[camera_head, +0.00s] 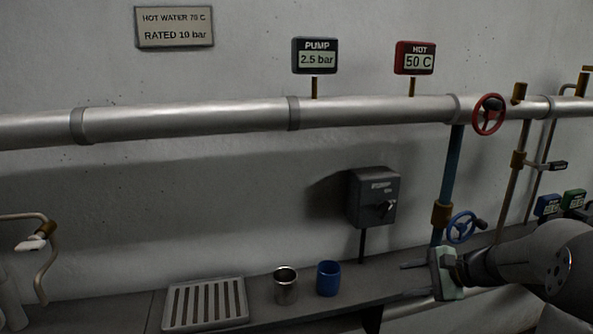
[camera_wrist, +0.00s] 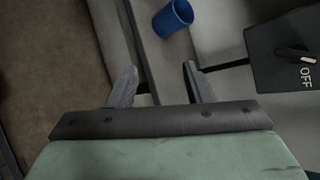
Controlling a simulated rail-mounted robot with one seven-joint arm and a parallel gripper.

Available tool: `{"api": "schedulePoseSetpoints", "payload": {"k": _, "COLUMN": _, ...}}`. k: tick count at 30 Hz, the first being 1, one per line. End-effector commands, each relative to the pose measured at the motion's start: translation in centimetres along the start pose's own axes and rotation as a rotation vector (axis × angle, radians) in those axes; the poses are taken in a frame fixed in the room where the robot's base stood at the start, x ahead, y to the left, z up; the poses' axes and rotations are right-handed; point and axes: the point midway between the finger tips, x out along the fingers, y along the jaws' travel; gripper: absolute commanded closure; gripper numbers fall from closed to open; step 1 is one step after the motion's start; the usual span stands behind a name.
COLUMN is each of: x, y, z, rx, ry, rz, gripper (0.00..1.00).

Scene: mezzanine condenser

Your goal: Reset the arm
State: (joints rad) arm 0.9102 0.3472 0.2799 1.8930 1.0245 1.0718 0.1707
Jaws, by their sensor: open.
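My arm reaches in from the right in the head view. My gripper (camera_head: 415,279) points left, just above the front part of the shelf, right of the blue cup. In the wrist view, the two fingers of my gripper (camera_wrist: 160,83) are spread apart with nothing between them. The blue cup (camera_head: 328,278) stands upright on the shelf, apart from the fingers. It also shows beyond the fingertips in the wrist view (camera_wrist: 172,19).
A metal cup (camera_head: 286,286) and a slotted drain tray (camera_head: 205,304) stand on the shelf (camera_head: 262,313). A blue valve wheel (camera_head: 461,227) and a red one (camera_head: 488,114) are near my arm.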

Motion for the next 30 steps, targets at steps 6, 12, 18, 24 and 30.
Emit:
{"api": "schedulePoseSetpoints", "payload": {"k": 6, "x": 3.2, "y": 9.1, "z": 14.1, "rx": -0.484, "ry": -0.014, "rz": 0.487, "gripper": 0.55}}
{"api": "schedulePoseSetpoints", "payload": {"k": 12, "x": 0.4, "y": 17.9, "z": 20.8, "rx": -0.972, "ry": -0.037, "rz": 0.821, "gripper": 0.55}}
{"api": "schedulePoseSetpoints", "payload": {"k": 18, "x": -2.1, "y": 22.4, "z": 22.2, "rx": -1.279, "ry": -0.060, "rz": 0.972, "gripper": 0.55}}
{"api": "schedulePoseSetpoints", "payload": {"k": 24, "x": -2.6, "y": 23.3, "z": 22.2, "rx": -1.351, "ry": -0.066, "rz": 1.006, "gripper": 0.55}}
{"api": "schedulePoseSetpoints", "payload": {"k": 30, "x": -2.6, "y": 23.3, "z": 22.2, "rx": -1.347, "ry": -0.066, "rz": 1.005, "gripper": 0.55}}
